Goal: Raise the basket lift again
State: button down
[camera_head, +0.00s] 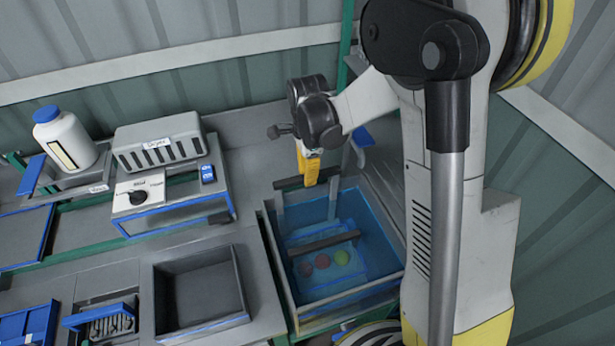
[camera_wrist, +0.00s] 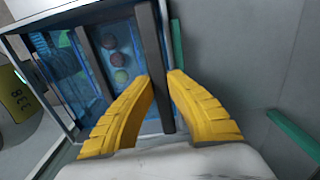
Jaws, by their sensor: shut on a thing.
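The wash tank (camera_head: 276,262) stands at the centre right of the head view, filled with blue water. Inside it the lift basket (camera_head: 318,284) lies low, under the water, with three round fruits (camera_head: 322,261) in red, pink and yellow-green. They also show in the wrist view (camera_wrist: 115,59). A dark lift bar (camera_head: 288,183) crosses above the tank's far end, joined to upright grey straps. My gripper (camera_head: 309,178) has yellow fingers and is shut on this bar. In the wrist view the bar (camera_wrist: 148,38) runs between the fingertips (camera_wrist: 161,80).
A second dark bar (camera_head: 324,243) crosses the tank nearer the front. An empty grey tray (camera_head: 200,285) lies left of the tank. Further left are a control box with a knob (camera_head: 138,197), a slotted grey unit (camera_head: 160,143) and a white jar (camera_head: 64,138). A corrugated wall stands behind.

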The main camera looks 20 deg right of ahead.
notch_tip(320, 180, up, 16)
jog(key=p, duration=0.8)
jog(key=shift+r, duration=0.25)
jog(key=c, duration=1.3)
grip_release()
jog(key=shift+r, duration=0.1)
notch_tip(320, 180, up, 12)
